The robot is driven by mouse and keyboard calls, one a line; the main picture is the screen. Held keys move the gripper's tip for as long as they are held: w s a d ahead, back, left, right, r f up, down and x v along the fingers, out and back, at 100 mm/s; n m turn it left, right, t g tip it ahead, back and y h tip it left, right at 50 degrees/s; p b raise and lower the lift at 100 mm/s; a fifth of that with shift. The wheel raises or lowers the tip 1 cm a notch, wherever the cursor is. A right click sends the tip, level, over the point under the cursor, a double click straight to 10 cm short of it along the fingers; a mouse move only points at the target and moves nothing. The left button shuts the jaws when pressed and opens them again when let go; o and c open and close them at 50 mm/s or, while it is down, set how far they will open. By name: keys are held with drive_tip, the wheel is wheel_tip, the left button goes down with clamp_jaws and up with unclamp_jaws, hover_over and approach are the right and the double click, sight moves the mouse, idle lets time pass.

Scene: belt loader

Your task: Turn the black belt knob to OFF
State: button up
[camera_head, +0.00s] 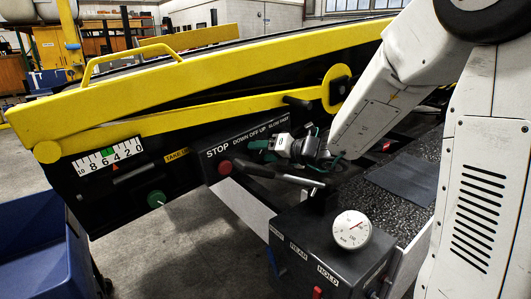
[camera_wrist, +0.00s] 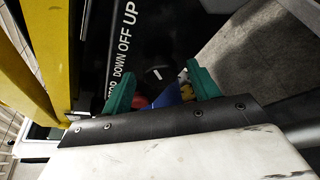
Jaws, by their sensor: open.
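The black belt knob (camera_wrist: 158,73) is round with a short white mark on its face. It shows in the wrist view on the dark control panel (camera_wrist: 108,40), beside the white words DOWN OFF UP. I cannot tell surely which word the mark points to. My gripper (camera_wrist: 160,70) is open, its two green fingers spread on either side of the knob in that view. No contact is visible. In the head view my gripper (camera_head: 266,150) is over the panel, below the DOWN OFF UP label, and it hides the knob.
A red STOP button (camera_head: 225,168) is just left of my gripper. A black lever with a bright shaft (camera_head: 290,178) crosses below it. A box with a white dial (camera_head: 352,230) stands in front. Yellow rails (camera_head: 150,90) run above, and a blue bin (camera_head: 35,250) is at left.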

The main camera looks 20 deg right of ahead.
drive_tip(key=c, duration=1)
drive_tip(key=shift+o, duration=0.2)
drive_tip(key=n, duration=0.1)
drive_tip(key=n+h, duration=0.1)
drive_tip(key=shift+s+a+r+n+h, duration=0.1)
drive_tip(key=shift+a+r+n+h, duration=0.1)
drive_tip(key=shift+n+h, duration=0.15)
drive_tip(key=shift+a+n+h, duration=0.1)
drive_tip(key=shift+n+h, duration=0.65)
drive_tip(key=shift+n, duration=0.4)
drive_tip(key=o, duration=1)
drive_tip(key=shift+c, duration=0.2)
